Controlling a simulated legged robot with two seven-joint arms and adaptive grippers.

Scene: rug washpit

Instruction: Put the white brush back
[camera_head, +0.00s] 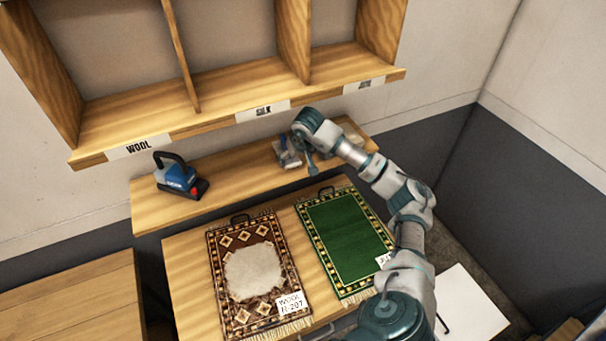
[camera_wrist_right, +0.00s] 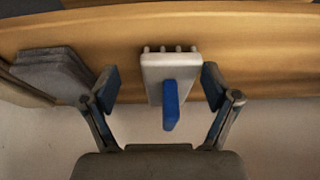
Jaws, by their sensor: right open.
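The white brush (camera_wrist_right: 158,68) with a blue handle (camera_wrist_right: 170,105) lies on the wooden shelf in the right wrist view. My right gripper (camera_wrist_right: 160,86) is open, with one finger on each side of the brush and a visible gap to its left. I cannot tell whether the right finger touches it. In the head view my right gripper (camera_head: 301,158) is low over the narrow shelf (camera_head: 232,172), and the brush there is largely hidden by it. My left gripper is not in view.
A grey stack (camera_wrist_right: 52,72) lies beside the brush. Above is a labelled cubby (camera_head: 240,88). A brown rug (camera_head: 254,225) and a green rug (camera_head: 345,240) lie on the table below.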

